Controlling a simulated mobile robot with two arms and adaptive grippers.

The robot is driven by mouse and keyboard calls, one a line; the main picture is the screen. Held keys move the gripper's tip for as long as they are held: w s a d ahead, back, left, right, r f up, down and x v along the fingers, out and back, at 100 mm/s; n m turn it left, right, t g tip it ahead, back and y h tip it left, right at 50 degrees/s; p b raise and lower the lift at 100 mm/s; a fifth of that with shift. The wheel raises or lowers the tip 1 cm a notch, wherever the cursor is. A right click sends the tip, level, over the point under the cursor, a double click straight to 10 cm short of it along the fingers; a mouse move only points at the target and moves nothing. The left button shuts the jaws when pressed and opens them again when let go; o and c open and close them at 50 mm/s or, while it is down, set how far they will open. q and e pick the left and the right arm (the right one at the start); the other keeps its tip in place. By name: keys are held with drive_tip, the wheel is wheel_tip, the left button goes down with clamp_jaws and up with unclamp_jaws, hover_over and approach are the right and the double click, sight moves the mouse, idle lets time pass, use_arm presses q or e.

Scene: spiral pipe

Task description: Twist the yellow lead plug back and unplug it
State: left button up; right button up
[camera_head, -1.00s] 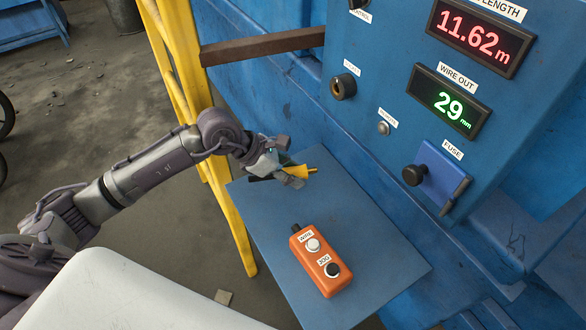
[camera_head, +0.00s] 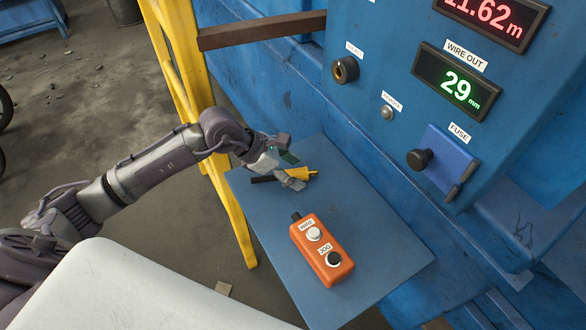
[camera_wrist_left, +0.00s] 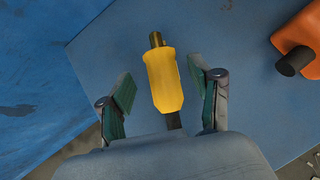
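The yellow lead plug (camera_head: 300,174) has a brass tip and a black lead, and it is out at the blue shelf, apart from the panel. It cannot be told whether it lies on the shelf or just above it. My left gripper (camera_head: 290,161) is around it. In the left wrist view the plug (camera_wrist_left: 163,82) sits between the two green-padded fingers (camera_wrist_left: 161,72), with a gap on both sides, so the gripper is open. My right gripper is not in view.
The blue shelf (camera_head: 385,262) holds an orange two-button box (camera_head: 322,250), right of my left gripper. The blue panel carries a small button (camera_head: 387,112), a green display (camera_head: 459,83) and a fuse block (camera_head: 445,165). A yellow post (camera_head: 225,205) stands close beside my left arm.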

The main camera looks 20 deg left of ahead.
use_arm(q)
drive_tip(key=shift+s+a+r, duration=0.1)
drive_tip(key=shift+a+r, duration=0.05)
drive_tip(key=shift+a, duration=0.05)
drive_tip(key=v, duration=1.1)
drive_tip(key=shift+r, duration=0.2)
drive_tip(key=shift+s+a, duration=0.1)
drive_tip(key=shift+a, duration=0.05)
